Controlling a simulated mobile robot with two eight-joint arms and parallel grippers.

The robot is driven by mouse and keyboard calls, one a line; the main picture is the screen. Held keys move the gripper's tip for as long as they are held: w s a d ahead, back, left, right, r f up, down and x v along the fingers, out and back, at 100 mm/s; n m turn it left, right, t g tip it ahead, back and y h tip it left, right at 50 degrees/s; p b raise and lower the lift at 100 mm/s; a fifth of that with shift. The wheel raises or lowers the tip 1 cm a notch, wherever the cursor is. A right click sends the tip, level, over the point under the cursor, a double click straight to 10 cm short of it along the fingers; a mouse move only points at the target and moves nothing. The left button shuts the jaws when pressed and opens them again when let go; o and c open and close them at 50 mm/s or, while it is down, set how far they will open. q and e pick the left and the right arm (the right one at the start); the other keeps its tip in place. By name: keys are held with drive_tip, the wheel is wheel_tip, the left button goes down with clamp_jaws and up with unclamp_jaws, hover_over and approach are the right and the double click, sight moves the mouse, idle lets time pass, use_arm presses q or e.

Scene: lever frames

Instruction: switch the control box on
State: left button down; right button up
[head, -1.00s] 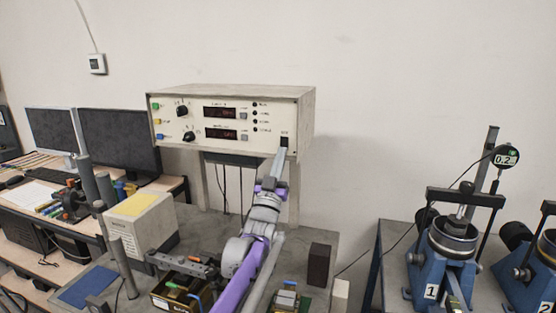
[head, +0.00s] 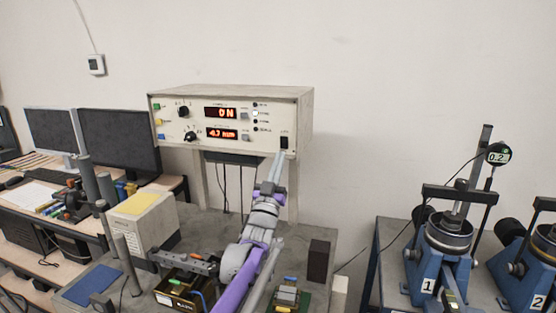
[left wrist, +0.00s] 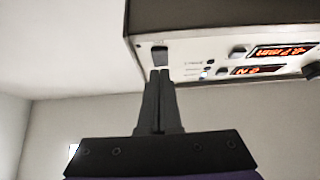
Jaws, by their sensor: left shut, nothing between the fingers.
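The control box (head: 230,118) is a cream-fronted case on a raised stand at the back of the bench. Its two displays glow red; the upper one (head: 220,113) reads "ON". A small indicator beside the displays is lit. The black power switch (head: 284,142) is at the front panel's lower right; it also shows in the left wrist view (left wrist: 160,56). My left gripper (head: 279,156) is shut and empty, its fingertips just below the switch. In the left wrist view, the closed fingers (left wrist: 161,73) point at the switch's lower edge; I cannot tell whether they touch. My right gripper is not in view.
A dark block (head: 318,262) and a small circuit board (head: 287,298) sit on the bench near my arm. A cream box with a yellow top (head: 138,205) stands left. Blue test rigs (head: 441,260) stand right. The wall right of the box is clear.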

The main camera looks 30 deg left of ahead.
use_arm(q)
drive_tip(key=w+f+b+v, duration=0.1)
drive_tip(key=b+v, duration=0.1)
drive_tip(key=v, duration=0.8)
drive_tip(key=shift+s+f, duration=0.25)
drive_tip(key=shift+f, duration=0.05)
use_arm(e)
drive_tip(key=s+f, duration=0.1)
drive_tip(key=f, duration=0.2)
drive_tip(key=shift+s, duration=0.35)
use_arm(q)
drive_tip(key=shift+w+a, duration=0.1)
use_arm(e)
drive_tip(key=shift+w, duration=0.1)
